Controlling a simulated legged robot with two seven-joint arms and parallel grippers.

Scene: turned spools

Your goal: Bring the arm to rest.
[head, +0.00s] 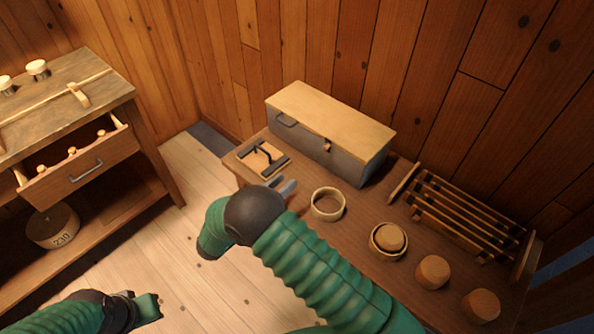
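My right arm, green with a dark wrist, reaches in from the lower right over the front of the brown table (370,215). My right gripper (282,185) is at the table's left part, left of an empty wooden ring (327,204) and in front of a small wooden block with dark bars (262,158). Its two grey fingers look apart, with nothing seen between them. My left gripper (152,304) is low at the bottom left, over the pale floor. Its fingers are mostly hidden, so its opening cannot be told.
A grey chest with a wooden lid (332,120) stands at the table's back. A slatted rack (465,218), a ring holding a round piece (388,240) and two loose round pieces (432,271) are to the right. A workbench (70,100) with an open drawer (82,170) stands left.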

